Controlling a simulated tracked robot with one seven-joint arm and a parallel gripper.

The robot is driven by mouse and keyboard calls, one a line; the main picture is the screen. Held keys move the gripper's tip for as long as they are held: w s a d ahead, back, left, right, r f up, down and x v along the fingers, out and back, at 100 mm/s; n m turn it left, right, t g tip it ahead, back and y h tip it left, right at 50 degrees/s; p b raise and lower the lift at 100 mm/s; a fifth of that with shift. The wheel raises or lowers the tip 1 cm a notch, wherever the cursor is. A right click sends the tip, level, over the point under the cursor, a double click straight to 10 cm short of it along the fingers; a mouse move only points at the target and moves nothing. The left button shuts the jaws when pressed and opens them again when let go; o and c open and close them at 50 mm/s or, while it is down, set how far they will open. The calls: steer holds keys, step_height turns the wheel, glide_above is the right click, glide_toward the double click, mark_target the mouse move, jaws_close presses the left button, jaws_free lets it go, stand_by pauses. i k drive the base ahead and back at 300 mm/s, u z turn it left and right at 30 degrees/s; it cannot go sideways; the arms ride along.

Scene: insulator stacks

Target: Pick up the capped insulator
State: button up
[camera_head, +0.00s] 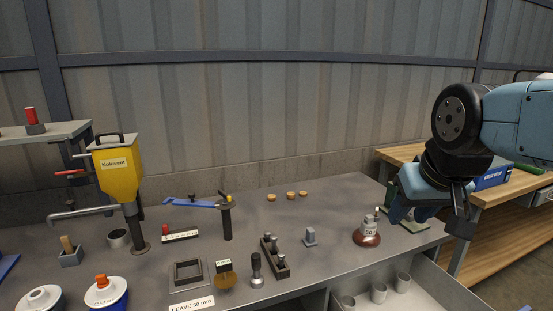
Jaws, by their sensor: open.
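The capped insulator seems to be the brown disc with a grey cap and a short pin on top (367,235). It stands upright at the right part of the grey workbench (330,205), near its right end. My gripper (460,220) hangs to the right of it and higher in the picture, apart from it. The jaws are open with nothing seen between them. They are small and dark here, and my wrist partly covers the bench's right end.
A yellow machine (117,170) stands at the left. An open drawer with grey cups (379,292) is below the front edge.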

mark_target(366, 236)
steer(key=z, duration=0.05)
steer(key=k, duration=1)
steer(key=z, duration=0.75)
steer(key=i, duration=0.9)
steer(key=z, duration=0.05)
